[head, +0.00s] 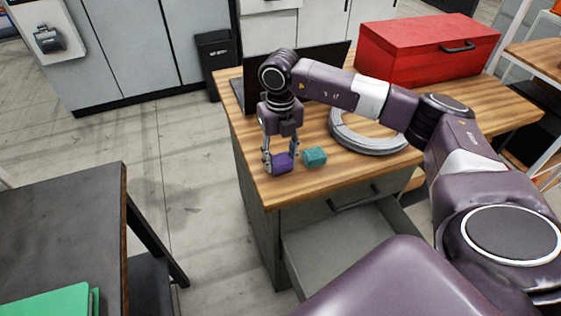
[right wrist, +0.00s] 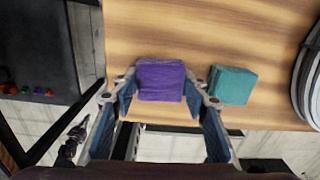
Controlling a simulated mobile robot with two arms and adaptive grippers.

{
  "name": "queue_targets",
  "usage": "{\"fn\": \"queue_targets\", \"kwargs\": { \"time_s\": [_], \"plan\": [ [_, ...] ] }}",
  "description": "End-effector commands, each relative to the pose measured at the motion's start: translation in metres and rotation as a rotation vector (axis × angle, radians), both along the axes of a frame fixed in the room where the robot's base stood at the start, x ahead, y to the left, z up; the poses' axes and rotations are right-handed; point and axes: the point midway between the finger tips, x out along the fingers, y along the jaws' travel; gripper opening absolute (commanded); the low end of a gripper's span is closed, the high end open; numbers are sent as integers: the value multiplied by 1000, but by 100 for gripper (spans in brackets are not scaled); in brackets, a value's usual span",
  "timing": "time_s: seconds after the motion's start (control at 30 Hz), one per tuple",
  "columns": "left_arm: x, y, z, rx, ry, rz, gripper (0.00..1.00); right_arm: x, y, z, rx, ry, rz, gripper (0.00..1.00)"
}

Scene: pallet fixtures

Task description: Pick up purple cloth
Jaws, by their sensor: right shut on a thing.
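The purple cloth (head: 282,163) is a small folded block near the left front corner of the wooden desk top. My right gripper (head: 281,166) points down over it and is shut on it, with one finger on each side. In the right wrist view the purple cloth (right wrist: 161,80) sits between the two fingertips (right wrist: 160,84). I cannot tell whether the cloth touches the desk. A teal cloth (head: 314,156) lies just to its right, apart from the gripper; it also shows in the right wrist view (right wrist: 232,85). My left gripper is not in view.
A grey ring-shaped coil (head: 369,143) lies right of the teal cloth. A red toolbox (head: 425,50) and a dark laptop (head: 325,57) stand behind. A drawer (head: 345,245) is open below the desk's front edge. A dark table (head: 70,230) is at the left.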

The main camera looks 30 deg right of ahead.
Motion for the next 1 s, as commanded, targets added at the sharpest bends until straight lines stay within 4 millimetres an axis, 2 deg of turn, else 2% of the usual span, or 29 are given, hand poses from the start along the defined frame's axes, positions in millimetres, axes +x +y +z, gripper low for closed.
{"fn": "queue_targets", "kwargs": {
  "time_s": [0.17,0.53,0.6,0.8,1.0],
  "plan": [
    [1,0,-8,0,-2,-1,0,1,0,28,1,-6,1,19],
    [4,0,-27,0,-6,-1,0,1,1,139,2,-6,2,19],
    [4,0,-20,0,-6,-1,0,1,0,155,-1,-4,0,19],
    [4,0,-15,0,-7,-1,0,0,0,181,-1,-1,0,19],
    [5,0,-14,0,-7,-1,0,0,0,190,0,0,0,19]
  ]
}}
